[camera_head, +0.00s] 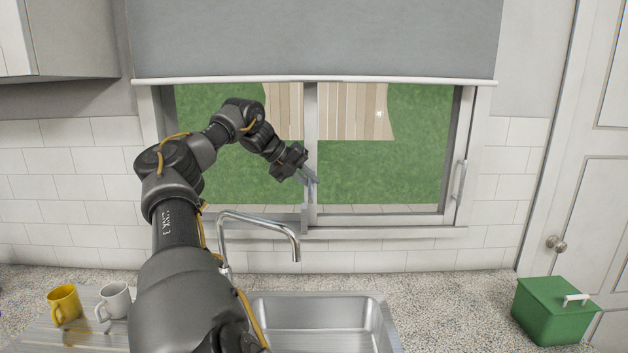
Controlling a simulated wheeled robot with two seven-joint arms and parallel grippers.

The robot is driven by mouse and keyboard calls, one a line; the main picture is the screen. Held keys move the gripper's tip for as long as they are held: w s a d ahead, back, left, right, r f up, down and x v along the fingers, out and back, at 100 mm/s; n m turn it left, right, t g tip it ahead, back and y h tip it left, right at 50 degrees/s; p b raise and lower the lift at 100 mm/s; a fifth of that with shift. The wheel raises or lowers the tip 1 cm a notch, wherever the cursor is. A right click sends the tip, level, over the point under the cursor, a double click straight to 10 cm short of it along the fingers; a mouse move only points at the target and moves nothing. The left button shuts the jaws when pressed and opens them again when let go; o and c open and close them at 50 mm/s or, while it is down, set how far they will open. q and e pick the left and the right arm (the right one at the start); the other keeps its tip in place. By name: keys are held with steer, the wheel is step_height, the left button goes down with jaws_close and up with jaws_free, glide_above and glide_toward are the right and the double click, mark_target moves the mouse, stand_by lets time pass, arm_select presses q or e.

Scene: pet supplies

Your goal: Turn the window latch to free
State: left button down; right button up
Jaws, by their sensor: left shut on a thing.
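The window (456,150) is a white sliding frame behind the sink, with two panes that meet at a middle upright (311,130). My left gripper (311,178) reaches across from the left to that middle upright, at about mid-height. It is shut on a small grey piece there, which I take for the window latch (313,179). The fingers hide most of the latch, so I cannot tell which way it is turned. My right gripper is not in the view.
A curved metal faucet (262,220) stands below my left arm, over a steel sink (318,322). A yellow mug (64,304) and a white mug (115,299) stand at left. A green box (553,312) sits at right. A grey blind (315,40) hangs above.

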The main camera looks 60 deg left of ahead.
arm_select(q)
steer(key=shift+r, duration=0.1)
steer(key=c, duration=1.8)
jaws_free()
steer(key=shift+w, duration=0.15)
steer(key=shift+o, duration=0.2)
steer(key=shift+w+a+f, duration=0.2)
steer(key=shift+f, duration=0.05)
steer(key=shift+s+r, duration=0.2)
steer(key=shift+s, duration=0.15)
steer(key=v, duration=1)
steer(key=shift+b, duration=0.4)
steer(key=shift+w+a, duration=0.1)
steer(key=shift+a, duration=0.05)
